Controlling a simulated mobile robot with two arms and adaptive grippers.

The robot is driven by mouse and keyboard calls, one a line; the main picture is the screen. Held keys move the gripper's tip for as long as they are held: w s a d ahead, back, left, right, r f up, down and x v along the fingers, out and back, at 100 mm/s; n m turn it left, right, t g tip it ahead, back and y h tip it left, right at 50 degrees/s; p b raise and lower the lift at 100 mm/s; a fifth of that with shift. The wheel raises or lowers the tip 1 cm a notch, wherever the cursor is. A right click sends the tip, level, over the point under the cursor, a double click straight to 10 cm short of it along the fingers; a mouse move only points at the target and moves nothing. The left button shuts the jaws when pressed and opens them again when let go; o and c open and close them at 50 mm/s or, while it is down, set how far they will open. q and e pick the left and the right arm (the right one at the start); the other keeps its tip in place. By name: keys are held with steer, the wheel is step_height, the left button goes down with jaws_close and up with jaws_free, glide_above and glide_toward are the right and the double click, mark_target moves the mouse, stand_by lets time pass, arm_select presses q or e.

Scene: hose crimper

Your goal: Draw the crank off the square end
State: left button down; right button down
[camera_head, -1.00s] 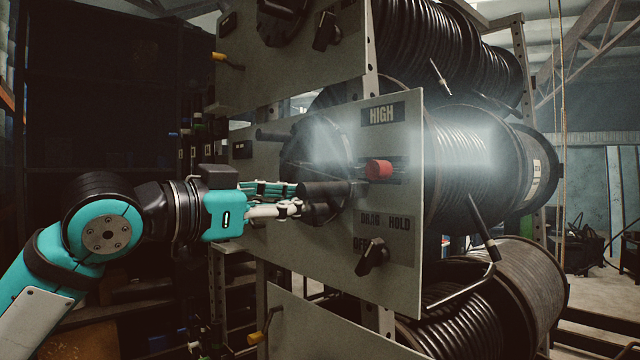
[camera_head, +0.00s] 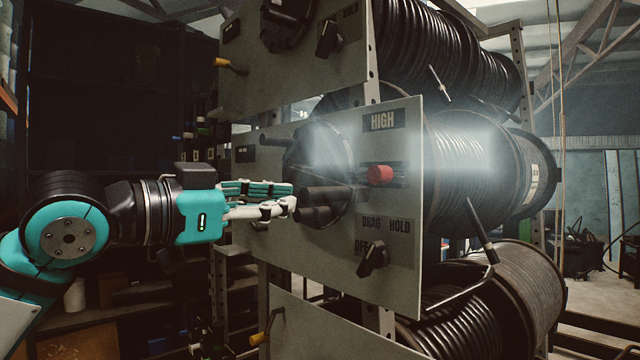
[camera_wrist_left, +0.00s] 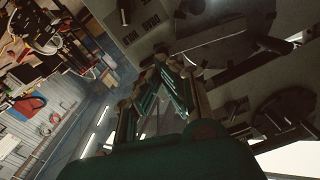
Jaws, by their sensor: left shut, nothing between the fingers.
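A dark round hub plate (camera_head: 312,150) sits on the middle grey panel. Two short black cylinders stick out from its lower part, the upper one (camera_head: 328,194) and the lower one (camera_head: 318,216); I cannot tell which belongs to the crank, and no square end shows. My left gripper (camera_head: 293,200), teal and white, is shut and empty, its tips just left of these cylinders. In the left wrist view its fingers (camera_wrist_left: 172,72) converge below the dark round plate (camera_wrist_left: 232,38). My right gripper is not in view.
A red knob (camera_head: 380,174) and a black switch (camera_head: 372,258) are on the middle panel (camera_head: 400,285). A bent rod with a black grip (camera_head: 480,232) stands in front of the lower hose drum (camera_head: 520,290). Dark shelving (camera_head: 100,100) fills the left background.

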arm_select(q)
steer(key=shift+w+f, duration=0.1)
steer(key=shift+w, duration=0.05)
steer(key=c, duration=1.9)
jaws_free()
steer(key=shift+c, duration=0.2)
steer(key=o, duration=0.4)
